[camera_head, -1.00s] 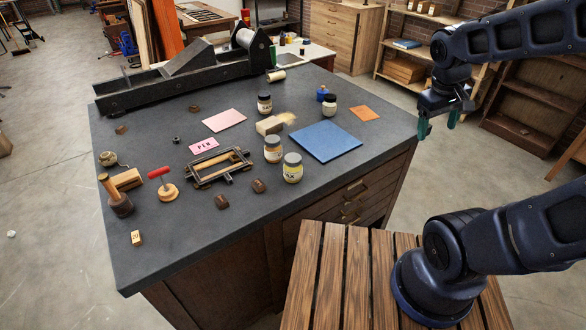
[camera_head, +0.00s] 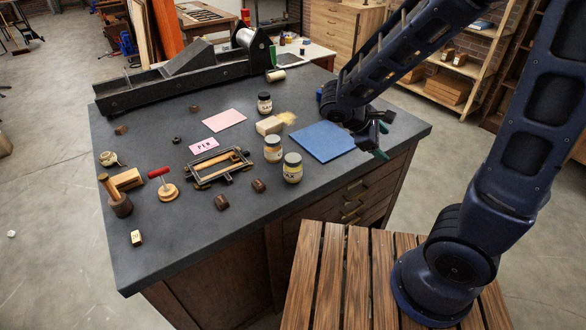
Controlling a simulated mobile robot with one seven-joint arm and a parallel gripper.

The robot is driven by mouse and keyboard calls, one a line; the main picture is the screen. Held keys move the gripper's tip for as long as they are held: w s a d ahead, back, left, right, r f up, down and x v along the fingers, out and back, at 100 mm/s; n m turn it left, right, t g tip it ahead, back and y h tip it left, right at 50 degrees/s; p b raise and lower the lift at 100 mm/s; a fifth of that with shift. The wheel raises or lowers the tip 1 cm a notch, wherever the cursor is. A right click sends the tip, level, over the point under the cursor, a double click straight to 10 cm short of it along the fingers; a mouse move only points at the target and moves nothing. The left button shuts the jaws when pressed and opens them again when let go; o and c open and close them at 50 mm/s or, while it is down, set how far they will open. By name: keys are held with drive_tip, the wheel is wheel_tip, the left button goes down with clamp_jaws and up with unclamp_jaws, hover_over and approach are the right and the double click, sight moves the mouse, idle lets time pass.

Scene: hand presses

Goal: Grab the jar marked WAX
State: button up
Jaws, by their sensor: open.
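A jar with a yellowish label (camera_head: 292,168) stands upright near the front edge of the dark-topped table; its lettering seems to end in X but is too small to read surely. A second jar (camera_head: 273,149) stands just behind it to the left, and a third (camera_head: 264,103) stands farther back. Their labels are not clearly legible. My gripper (camera_head: 384,136) is open and empty, its green-tipped fingers apart near the table's right edge, beside the blue sheet. It is to the right of the jars and apart from them. My arm hides the area behind the blue sheet.
The blue sheet (camera_head: 322,141) lies between my gripper and the jars. A brush (camera_head: 270,124) lies behind the jars.

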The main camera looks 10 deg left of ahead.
drive_tip(key=s+a+f+n+t, duration=0.2)
drive_tip(key=a+n+t, duration=0.2)
drive_tip(key=a+n, duration=0.15)
drive_tip(key=s+a+f+n+t, duration=0.2)
drive_tip(key=a+f+n+t, duration=0.15)
drive_tip(key=a, duration=0.35)
drive_tip(key=n+t+y, duration=0.7)
drive_tip(key=n+y, duration=0.1)
drive_tip(key=n, duration=0.2)
approach(291, 163)
drive_tip(key=shift+w+d, duration=0.15)
drive_tip(key=shift+w, duration=5.15)
drive_tip(key=c, duration=1.2)
drive_tip(key=shift+r, duration=0.1)
